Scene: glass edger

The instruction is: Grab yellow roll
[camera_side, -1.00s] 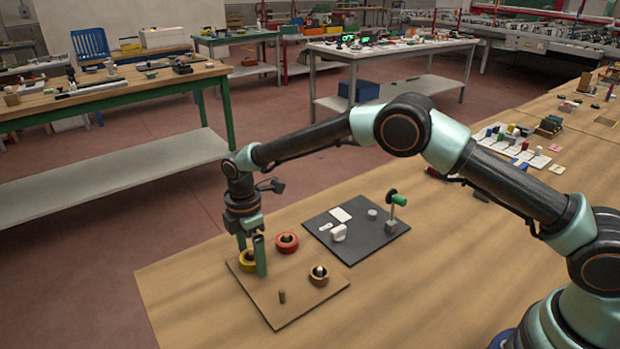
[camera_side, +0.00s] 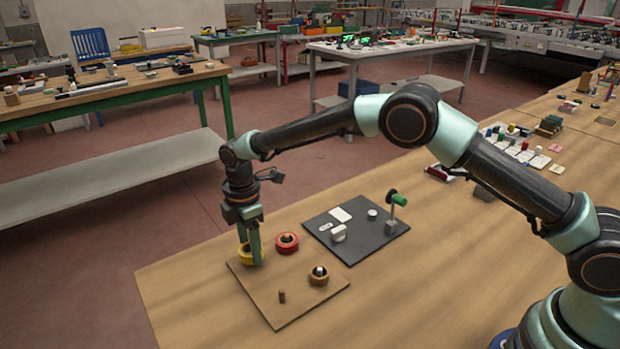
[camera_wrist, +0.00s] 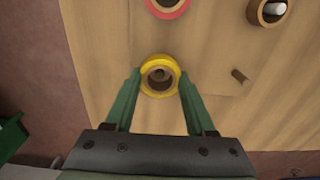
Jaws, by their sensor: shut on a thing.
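The yellow roll (camera_side: 245,254) sits at the far-left corner of the brown board (camera_side: 304,309). In the wrist view the yellow roll (camera_wrist: 150,65) lies between the two green fingers, with its dark centre hole facing the camera. My gripper (camera_side: 250,262) points down with its fingers on either side of the roll; in the wrist view my gripper (camera_wrist: 158,83) is shut on it. The fingers hide part of the roll in the side view. I cannot tell whether the roll is lifted from the board.
A red roll (camera_side: 287,242) is close by on the right. A brown roll (camera_side: 319,277) with a white piece in it and a small peg (camera_side: 282,296) stand on the board.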

